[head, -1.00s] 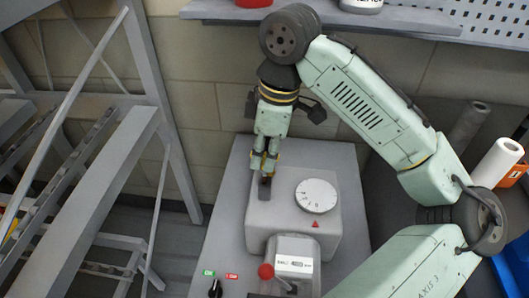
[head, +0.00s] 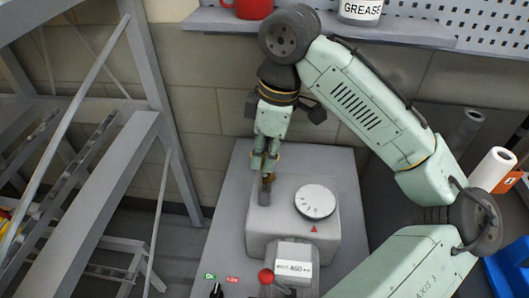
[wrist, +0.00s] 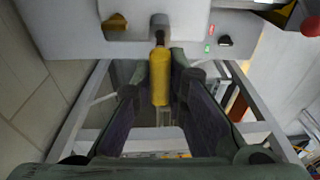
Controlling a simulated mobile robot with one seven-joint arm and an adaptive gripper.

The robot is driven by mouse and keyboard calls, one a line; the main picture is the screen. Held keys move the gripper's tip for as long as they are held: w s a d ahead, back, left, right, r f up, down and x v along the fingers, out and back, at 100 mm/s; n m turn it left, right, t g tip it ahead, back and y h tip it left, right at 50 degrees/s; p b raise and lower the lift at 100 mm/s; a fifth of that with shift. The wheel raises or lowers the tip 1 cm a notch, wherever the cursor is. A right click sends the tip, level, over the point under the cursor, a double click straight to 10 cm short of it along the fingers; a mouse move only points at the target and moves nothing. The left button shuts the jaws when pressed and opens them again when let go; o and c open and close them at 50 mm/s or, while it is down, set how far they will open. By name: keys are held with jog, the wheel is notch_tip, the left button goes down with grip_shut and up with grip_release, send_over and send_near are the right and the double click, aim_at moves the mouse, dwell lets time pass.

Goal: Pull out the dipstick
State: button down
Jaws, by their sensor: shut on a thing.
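The dipstick (wrist: 161,72) shows in the wrist view as a yellow handle with a dark neck at its far end. The neck points at the short grey tube (wrist: 159,20) on the machine housing; I cannot tell how deep the stick sits. My gripper (wrist: 160,88) is shut on the yellow handle, one finger on each side. In the head view my gripper (head: 265,167) points down just above the grey tube (head: 264,196) at the housing's left. Only a small orange-brown bit of the dipstick (head: 268,181) shows below the fingers there.
The light grey housing (head: 330,236) carries a white dial (head: 315,201) right of the tube. A red knob (head: 266,275) stands in front. A shelf (head: 300,27) with a red mug (head: 248,8) and a grease can (head: 360,10) runs behind my arm. Metal framing stands at left.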

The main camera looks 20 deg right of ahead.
jog(key=shift+r+p, duration=1.5)
jog(key=shift+r, duration=0.45)
